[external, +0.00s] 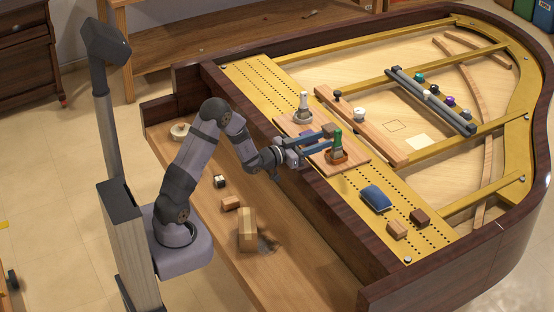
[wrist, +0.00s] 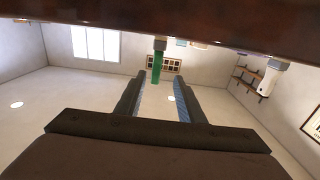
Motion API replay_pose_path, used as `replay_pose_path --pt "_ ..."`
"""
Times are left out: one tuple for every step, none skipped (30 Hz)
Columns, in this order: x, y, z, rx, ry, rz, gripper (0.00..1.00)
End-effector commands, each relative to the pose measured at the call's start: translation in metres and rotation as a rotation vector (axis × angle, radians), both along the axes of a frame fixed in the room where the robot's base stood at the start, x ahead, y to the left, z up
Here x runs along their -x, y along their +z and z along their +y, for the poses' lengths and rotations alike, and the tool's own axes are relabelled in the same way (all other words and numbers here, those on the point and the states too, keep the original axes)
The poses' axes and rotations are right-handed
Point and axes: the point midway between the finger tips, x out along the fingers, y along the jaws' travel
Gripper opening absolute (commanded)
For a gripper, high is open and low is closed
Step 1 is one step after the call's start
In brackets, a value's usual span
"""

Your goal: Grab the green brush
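The green brush (external: 337,141) stands upright on a wooden board in the external view, with a green handle and an orange-brown base. My gripper (external: 327,138) reaches out level from the left, its two blue-grey fingers open at the height of the handle. In the wrist view, which is upside down, the green brush (wrist: 157,67) hangs in line with the gap between the open fingers (wrist: 158,80), near their tips. Nothing is gripped. I cannot tell whether the handle is past the fingertips or just in front of them.
A white-handled brush (external: 303,106) stands on the same wooden board (external: 354,166), behind my gripper. A blue cushion-like block (external: 376,198) and small wooden blocks (external: 397,229) lie to the right on the gold perforated strip. A rail with several coloured knobs (external: 432,99) lies further back.

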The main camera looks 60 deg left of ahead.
Motion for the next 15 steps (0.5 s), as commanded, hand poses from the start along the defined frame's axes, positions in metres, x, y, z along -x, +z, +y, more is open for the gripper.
replay_pose_path --pt "0.000 0.000 0.000 0.000 0.000 0.000 0.35" --pt "-0.001 0.000 0.000 0.000 0.000 0.000 0.35" --pt "-0.002 0.000 -0.001 0.000 0.000 0.001 0.35" --pt "-0.004 0.000 -0.001 0.000 0.000 0.001 0.35" --pt "-0.006 0.000 -0.002 0.001 0.000 0.002 0.35" --pt "-0.009 0.000 -0.003 0.001 -0.001 0.002 0.35" --pt "-0.012 0.001 -0.004 0.001 -0.001 0.001 0.35" --pt "-0.016 0.000 -0.005 0.001 -0.002 0.002 0.35" --pt "-0.021 0.001 -0.006 0.001 -0.002 0.001 0.35" --pt "-0.024 0.001 -0.007 0.001 -0.002 0.001 0.35" --pt "-0.028 0.000 -0.008 0.001 -0.001 0.001 0.35" --pt "-0.032 0.000 -0.009 0.001 -0.002 0.002 0.35" --pt "-0.036 -0.001 -0.008 0.000 -0.001 0.001 0.35" --pt "-0.039 -0.001 -0.008 0.000 -0.001 0.001 0.35" --pt "-0.042 -0.001 -0.008 0.000 -0.001 0.001 0.35"
